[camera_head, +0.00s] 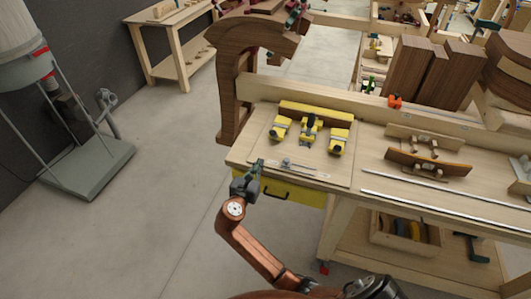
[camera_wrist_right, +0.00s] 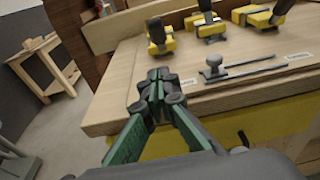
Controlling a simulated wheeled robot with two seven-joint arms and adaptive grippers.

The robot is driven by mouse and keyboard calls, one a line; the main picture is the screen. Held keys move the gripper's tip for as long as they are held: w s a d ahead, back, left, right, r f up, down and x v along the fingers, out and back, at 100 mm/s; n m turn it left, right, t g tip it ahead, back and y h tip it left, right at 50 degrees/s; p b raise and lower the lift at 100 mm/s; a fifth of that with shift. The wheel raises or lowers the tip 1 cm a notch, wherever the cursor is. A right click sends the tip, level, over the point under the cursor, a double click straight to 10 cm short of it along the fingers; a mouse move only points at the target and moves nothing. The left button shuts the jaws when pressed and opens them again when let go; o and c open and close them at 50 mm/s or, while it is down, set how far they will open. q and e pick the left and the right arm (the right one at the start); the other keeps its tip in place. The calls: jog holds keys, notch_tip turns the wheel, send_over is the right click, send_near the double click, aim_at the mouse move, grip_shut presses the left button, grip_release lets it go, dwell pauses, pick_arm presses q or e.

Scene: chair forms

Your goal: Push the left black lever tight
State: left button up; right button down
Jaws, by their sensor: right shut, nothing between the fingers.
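The left black lever (camera_wrist_right: 157,32) stands on the leftmost yellow clamp (camera_wrist_right: 162,46) near the top of the right wrist view. In the head view this clamp (camera_head: 281,124) sits at the left of a row on the wooden bench board, its lever small and dark. My right gripper (camera_head: 259,164) is at the board's front left corner, in front of the clamp and apart from it. In the right wrist view its dark green fingers (camera_wrist_right: 157,84) are shut and empty. My left gripper is not in view.
Two more yellow clamps (camera_head: 309,129) (camera_head: 338,141) stand to the right. A metal slide with a knob (camera_wrist_right: 213,68) lies on the board close to my gripper. A curved wooden chair form (camera_head: 232,85) rises behind left.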

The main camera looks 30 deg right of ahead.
send_near(272, 137)
jog(key=d+f, duration=0.1)
jog(key=w+d+f, duration=0.1)
jog(key=shift+w+f+b, duration=0.15)
jog(key=shift+f+b, duration=0.2)
jog(key=shift+w+d+r, duration=0.6)
jog(key=shift+d+r, duration=0.05)
jog(key=shift+r, duration=0.1)
jog(key=shift+w+d+r, duration=0.35)
jog(key=shift+d+r, duration=0.05)
jog(key=shift+d, duration=0.05)
